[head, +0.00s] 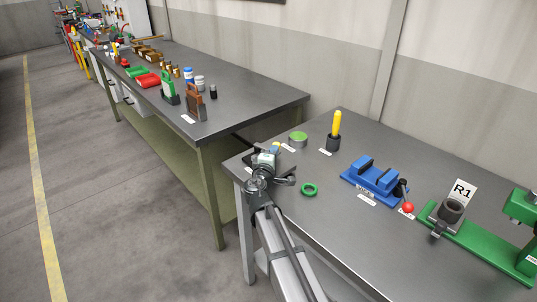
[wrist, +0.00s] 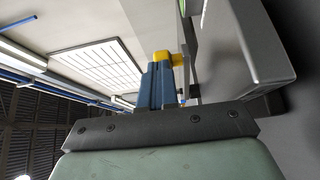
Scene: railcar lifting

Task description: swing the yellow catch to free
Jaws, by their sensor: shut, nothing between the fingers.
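My gripper (head: 275,148) is at the near-left corner of the right-hand bench, its fingers shut with nothing between them. In the wrist view the blue fingers (wrist: 160,85) stand side by side, pointing away from the camera. A small yellow piece (wrist: 165,57) shows at their tips; I cannot tell whether it is the catch or part of the fingertips. A tiny yellow patch also shows by my gripper in the head view (head: 276,144). No yellow catch can be clearly made out. My wrist hides part of the bench corner.
On the bench (head: 300,220) are a green ring (head: 309,189), a green-topped round item (head: 298,137), a yellow handle (head: 336,123) in a dark holder, a blue vise (head: 375,177), a red ball (head: 407,208) and a green fixture (head: 470,240). A second bench (head: 240,92) stands behind, left.

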